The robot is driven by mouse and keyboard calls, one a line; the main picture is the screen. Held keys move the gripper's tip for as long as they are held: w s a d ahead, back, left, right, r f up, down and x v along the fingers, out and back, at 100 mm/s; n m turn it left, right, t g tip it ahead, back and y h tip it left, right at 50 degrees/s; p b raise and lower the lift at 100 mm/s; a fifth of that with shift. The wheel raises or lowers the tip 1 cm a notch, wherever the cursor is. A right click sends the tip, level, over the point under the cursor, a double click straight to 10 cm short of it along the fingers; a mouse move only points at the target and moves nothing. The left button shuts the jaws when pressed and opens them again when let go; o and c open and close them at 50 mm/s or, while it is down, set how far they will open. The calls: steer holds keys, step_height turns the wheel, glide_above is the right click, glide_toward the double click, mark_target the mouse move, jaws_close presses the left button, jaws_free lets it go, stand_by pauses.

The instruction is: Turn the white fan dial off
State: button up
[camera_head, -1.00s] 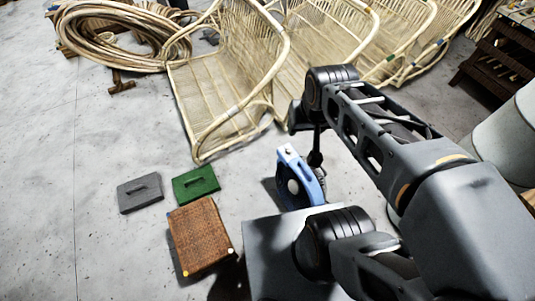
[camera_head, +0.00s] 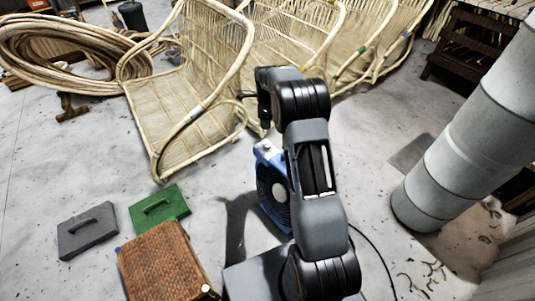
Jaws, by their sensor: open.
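A blue fan (camera_head: 273,192) with a pale round hub stands on the floor in the middle of the head view, partly hidden behind my arm. A small white part (camera_head: 266,147) shows on the fan's top; it may be the white dial, but its setting is too small to read. My gripper (camera_head: 264,124) points down just above the fan's top, seen small and dark beside the arm's end. It is open and holds nothing that I can see. I cannot tell whether it touches the fan.
Rattan chair frames (camera_head: 190,90) stand behind the fan. A green block (camera_head: 160,208), a grey block (camera_head: 87,232) and a woven brown box (camera_head: 163,265) sit at left. A large pale duct (camera_head: 465,150) rises at right. A cable runs over the floor beside it.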

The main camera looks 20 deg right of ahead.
mark_target(267, 144)
steer(key=shift+m, duration=0.3)
steer(key=f+b, duration=0.2)
steer(key=f, duration=0.5)
steer(key=f+b, duration=0.3)
steer(key=f, duration=0.5)
steer(key=shift+w+d+f, duration=0.2)
steer(key=c, duration=0.9)
